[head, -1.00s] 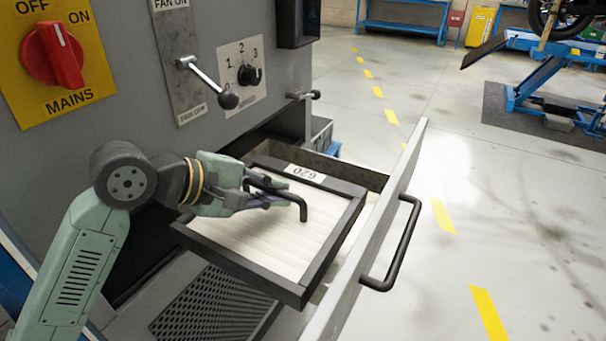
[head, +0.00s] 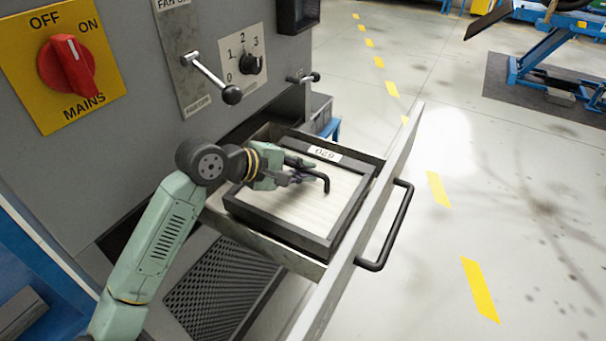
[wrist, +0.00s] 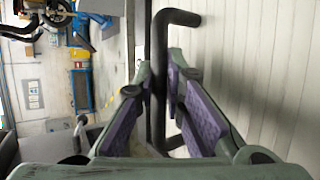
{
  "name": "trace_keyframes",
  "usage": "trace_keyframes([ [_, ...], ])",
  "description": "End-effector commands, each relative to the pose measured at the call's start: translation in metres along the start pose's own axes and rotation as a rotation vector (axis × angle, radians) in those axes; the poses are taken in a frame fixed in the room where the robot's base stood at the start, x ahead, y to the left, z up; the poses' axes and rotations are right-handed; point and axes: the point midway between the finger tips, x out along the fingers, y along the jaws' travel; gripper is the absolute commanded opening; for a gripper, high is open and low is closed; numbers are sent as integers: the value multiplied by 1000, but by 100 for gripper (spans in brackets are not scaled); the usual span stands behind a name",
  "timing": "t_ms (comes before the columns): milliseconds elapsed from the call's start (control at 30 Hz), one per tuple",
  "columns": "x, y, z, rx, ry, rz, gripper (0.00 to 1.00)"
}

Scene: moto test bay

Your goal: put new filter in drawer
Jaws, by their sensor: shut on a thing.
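The new filter (head: 293,213) is a flat square panel with a black frame, white pleats, a black bent handle and a label reading 620, upside down in the head view. My gripper (head: 314,181) is shut on the filter's handle. The wrist view shows the handle (wrist: 176,18) between the purple finger pads, with the white pleats (wrist: 260,60) behind. The filter lies within the outline of the open drawer (head: 268,253). Its frame appears level with or just inside the drawer walls; whether it touches the bottom is hidden.
The drawer front with its black pull (head: 388,225) stands out over the floor. Above are the red mains switch (head: 67,62), a fan lever (head: 212,78) and a speed knob (head: 250,64). A perforated panel (head: 222,285) is below.

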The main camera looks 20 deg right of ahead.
Motion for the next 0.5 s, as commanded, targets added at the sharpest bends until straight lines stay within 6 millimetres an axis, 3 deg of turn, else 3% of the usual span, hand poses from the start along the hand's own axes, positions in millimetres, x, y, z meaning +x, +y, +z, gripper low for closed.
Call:
trace_keyframes([
  [100,7,-12,-4,-2,0,4,0],
  [433,9,-15,-4,1,2,3,0],
  [467,9,-16,-4,0,1,0,11],
  [500,9,-15,-4,0,1,0,14],
])
